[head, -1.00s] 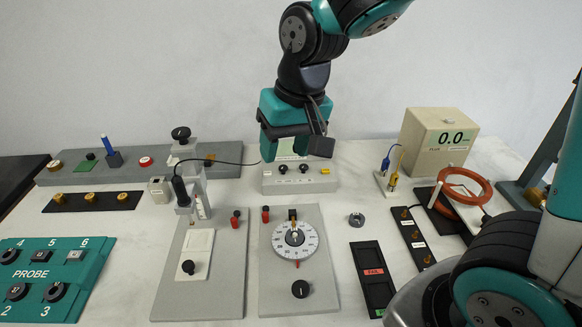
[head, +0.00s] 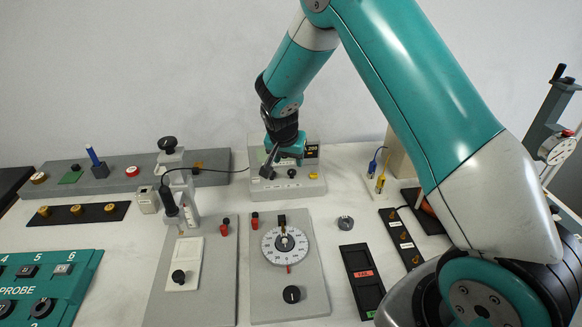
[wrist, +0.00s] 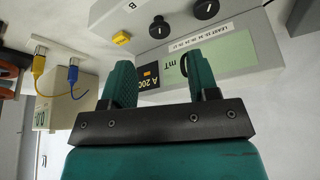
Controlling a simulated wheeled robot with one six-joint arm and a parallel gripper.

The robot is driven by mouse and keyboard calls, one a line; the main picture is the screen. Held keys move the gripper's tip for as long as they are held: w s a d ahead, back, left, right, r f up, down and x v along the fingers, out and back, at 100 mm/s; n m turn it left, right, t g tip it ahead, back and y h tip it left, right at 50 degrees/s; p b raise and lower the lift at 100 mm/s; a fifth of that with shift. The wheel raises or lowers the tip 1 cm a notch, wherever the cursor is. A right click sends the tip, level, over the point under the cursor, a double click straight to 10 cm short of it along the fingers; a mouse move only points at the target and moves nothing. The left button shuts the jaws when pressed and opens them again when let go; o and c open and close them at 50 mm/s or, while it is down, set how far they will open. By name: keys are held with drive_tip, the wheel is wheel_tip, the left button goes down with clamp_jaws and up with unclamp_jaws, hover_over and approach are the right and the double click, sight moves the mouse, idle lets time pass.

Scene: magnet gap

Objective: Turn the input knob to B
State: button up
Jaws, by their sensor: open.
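The grey meter box (head: 295,190) stands at the back, with two black knobs and a yellow button (head: 313,175) on its front panel. In the wrist view, which sees the box turned over, one knob (wrist: 160,28) is closest to a printed "B" and the other knob (wrist: 205,10) is farther right. A display (wrist: 148,77) reads "A 200", beside a pale "mT" screen (wrist: 215,58). My gripper (wrist: 158,60) is open and empty, its fingers overlapping the display area. In the head view my gripper (head: 284,158) is at the box, covering part of it.
Blue and yellow plugs (head: 375,168) stand right of the box. A dial panel (head: 287,290) lies in front, and a probe stand (head: 180,195) with a black cable is to the left. Bare table lies between the panels.

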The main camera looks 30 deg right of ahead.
sight(292, 172)
drive_tip(key=x, duration=0.6)
drive_tip(key=shift+d+f+p, duration=0.1)
drive_tip(key=shift+f+p, duration=0.15)
drive_tip(key=shift+p, duration=0.15)
drive_tip(key=shift+c, duration=0.3)
drive_tip(key=c, duration=0.9)
